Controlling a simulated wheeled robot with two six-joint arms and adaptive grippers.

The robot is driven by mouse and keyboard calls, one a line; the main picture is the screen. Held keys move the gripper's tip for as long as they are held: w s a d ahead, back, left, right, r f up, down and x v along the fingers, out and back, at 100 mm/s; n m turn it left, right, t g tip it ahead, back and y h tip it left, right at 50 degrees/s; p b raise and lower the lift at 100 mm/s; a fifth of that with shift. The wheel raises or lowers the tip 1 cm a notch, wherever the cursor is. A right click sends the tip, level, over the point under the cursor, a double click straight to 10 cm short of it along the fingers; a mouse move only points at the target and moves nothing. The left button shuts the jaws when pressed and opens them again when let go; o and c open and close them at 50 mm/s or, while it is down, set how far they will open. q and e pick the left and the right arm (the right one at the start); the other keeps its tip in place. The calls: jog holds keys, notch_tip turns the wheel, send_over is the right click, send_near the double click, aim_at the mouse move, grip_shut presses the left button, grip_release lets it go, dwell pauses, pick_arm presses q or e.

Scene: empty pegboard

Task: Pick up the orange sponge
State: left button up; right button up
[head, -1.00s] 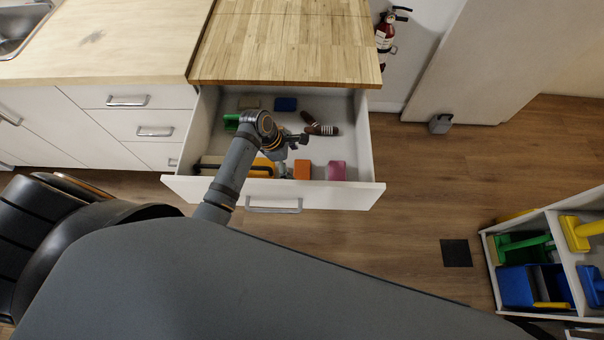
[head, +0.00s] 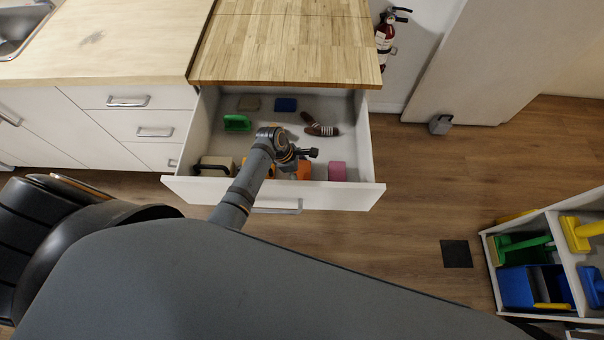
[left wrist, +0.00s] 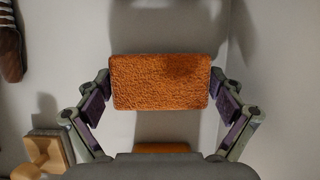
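The orange sponge (head: 303,169) stands in the open drawer near its front wall, partly covered by my left gripper in the head view. In the left wrist view the sponge (left wrist: 160,82) lies between the fingers, with one fingertip close to each end. My left gripper (head: 308,153) is over it with its fingers spread; the wrist view also shows the gripper (left wrist: 160,88). I cannot tell whether the fingertips touch the sponge. My right gripper is not in view.
A pink block (head: 337,171) stands right of the sponge. The drawer front (head: 345,194) and side walls are close. A wooden item (left wrist: 42,150) is lower left in the wrist view.

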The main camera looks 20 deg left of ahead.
aim_at(302, 172)
pick_arm(q)
jog(key=shift+c, duration=0.5)
jog(key=shift+r, duration=0.15)
notch_tip(302, 172, up, 18)
jog(key=p, duration=0.1)
